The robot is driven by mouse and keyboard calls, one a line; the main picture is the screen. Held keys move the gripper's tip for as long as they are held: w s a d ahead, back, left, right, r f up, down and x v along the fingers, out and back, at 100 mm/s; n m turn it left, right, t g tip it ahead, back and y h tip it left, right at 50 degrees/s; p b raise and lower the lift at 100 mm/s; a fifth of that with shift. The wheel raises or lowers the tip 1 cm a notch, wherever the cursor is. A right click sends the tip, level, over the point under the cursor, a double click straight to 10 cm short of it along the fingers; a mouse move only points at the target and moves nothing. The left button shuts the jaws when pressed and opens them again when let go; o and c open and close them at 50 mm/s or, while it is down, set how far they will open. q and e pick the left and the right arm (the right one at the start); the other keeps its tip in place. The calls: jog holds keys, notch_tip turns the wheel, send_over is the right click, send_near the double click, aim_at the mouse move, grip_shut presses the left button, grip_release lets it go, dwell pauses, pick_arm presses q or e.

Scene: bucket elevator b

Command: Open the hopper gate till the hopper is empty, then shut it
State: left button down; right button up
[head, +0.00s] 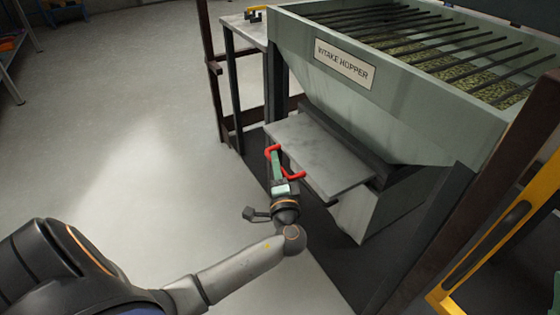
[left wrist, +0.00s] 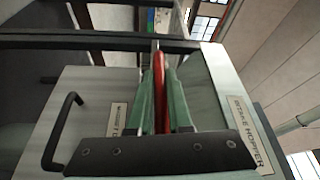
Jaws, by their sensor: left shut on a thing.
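The intake hopper (head: 420,122) is a large pale green bin with a name sign, seen in the head view at the upper right. Greenish grain (head: 440,65) shows between the dark bars across its top. The gate (head: 315,152) is a flat grey plate that sticks out from the hopper's lower front. A red handle (head: 297,175) is at the plate's front edge. My left gripper (head: 277,166) is shut on the red handle, which also shows between the green fingers in the left wrist view (left wrist: 161,95). My right gripper is not in view.
A small table (head: 243,27) with a yellow object stands behind the hopper. Dark posts (head: 213,70) and a yellow frame (head: 485,245) flank it. A panel with a black pull handle (left wrist: 66,130) shows in the left wrist view.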

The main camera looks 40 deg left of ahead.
pick_arm(q)
jog(key=c, duration=0.8)
grip_release()
jog(key=shift+w, duration=0.1)
jog(key=shift+c, duration=0.2)
jog(key=shift+d, duration=0.15)
jog(key=p+v, duration=0.1)
jog(key=v, duration=1.1)
jog(key=shift+p, duration=0.3)
jog(key=shift+d+f, duration=0.1)
jog(key=shift+f, duration=0.05)
